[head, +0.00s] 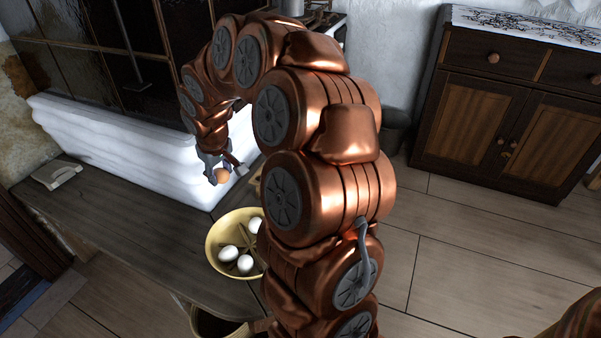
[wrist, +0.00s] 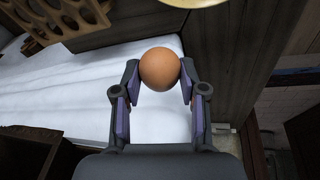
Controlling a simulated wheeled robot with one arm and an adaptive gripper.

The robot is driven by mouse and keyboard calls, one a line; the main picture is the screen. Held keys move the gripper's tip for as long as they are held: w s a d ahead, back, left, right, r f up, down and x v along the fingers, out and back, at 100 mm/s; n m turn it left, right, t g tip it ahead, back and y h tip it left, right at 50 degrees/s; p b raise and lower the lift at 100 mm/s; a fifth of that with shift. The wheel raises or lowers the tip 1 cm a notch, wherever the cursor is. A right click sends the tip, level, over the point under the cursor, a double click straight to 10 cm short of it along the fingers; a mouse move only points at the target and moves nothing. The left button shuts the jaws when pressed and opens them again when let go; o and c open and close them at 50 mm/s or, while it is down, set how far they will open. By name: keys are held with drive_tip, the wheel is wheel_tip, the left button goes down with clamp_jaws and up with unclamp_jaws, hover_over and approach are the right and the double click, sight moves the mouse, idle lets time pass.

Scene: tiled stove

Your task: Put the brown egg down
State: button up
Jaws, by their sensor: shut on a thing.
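The brown egg (wrist: 159,68) is held between the two fingertips of my gripper (wrist: 160,75) in the wrist view. In the head view the egg (head: 222,175) shows at the tip of my gripper (head: 218,172), near the front edge of the white padded ledge (head: 120,140) beside the wooden bench. In the wrist view the white surface (wrist: 70,80) lies behind the egg. A gap between egg and surface is hard to judge.
A yellow bowl (head: 213,246) with several white eggs stands on the wooden bench (head: 125,225), partly hidden by my arm. A wooden rack with holes (wrist: 62,20) is at the upper left of the wrist view. A small pale object (head: 57,176) lies at the bench's left end.

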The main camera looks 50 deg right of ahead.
drive_tip(key=s+d+f+n+p, duration=0.1)
drive_tip(key=s+d+f+n, duration=0.1)
drive_tip(key=s+d, duration=0.65)
drive_tip(key=s+d+f+n+p, duration=0.1)
drive_tip(key=s+d+f+p, duration=0.15)
drive_tip(key=s+d, duration=0.65)
drive_tip(key=w+d+f, duration=0.2)
drive_tip(key=w, duration=0.3)
drive_tip(key=w+d+f, duration=0.1)
drive_tip(key=w+f, duration=0.2)
drive_tip(key=w, duration=0.3)
drive_tip(key=shift+d+y+b, duration=0.3)
drive_tip(key=shift+d+y, duration=0.1)
drive_tip(key=shift+w+f, duration=0.1)
drive_tip(key=shift+f, duration=0.3)
drive_tip(key=o, duration=0.7)
drive_tip(key=shift+o, duration=0.2)
